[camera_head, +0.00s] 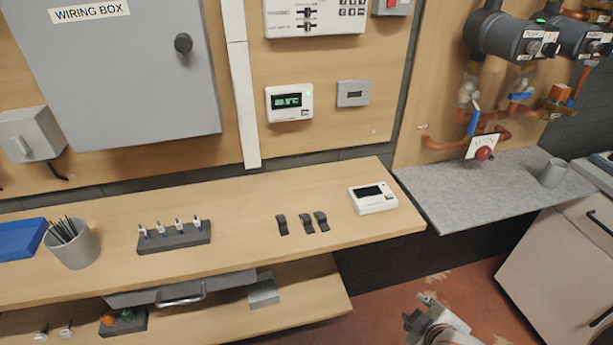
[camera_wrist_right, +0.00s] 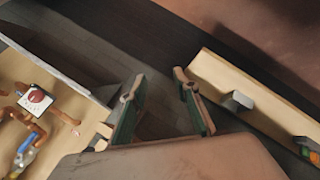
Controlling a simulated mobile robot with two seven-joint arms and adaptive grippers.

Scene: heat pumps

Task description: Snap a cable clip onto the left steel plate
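Three dark cable clips (camera_head: 306,223) lie side by side on the wooden bench, right of its middle, in the head view. My right gripper (camera_head: 428,312) is at the bottom edge of the head view, right of and below the bench's right end and well apart from the clips. In the right wrist view its two fingers (camera_wrist_right: 160,105) stand apart with nothing between them. I cannot make out which surface is the left steel plate. My left gripper is not in view.
The bench (camera_head: 245,222) also holds a white display unit (camera_head: 373,199), a dark rack of small bottles (camera_head: 174,237), a pencil cup (camera_head: 73,245) and a blue tray (camera_head: 20,240). A lower shelf (camera_head: 316,297) lies beneath. A grey counter (camera_head: 490,190) stands right.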

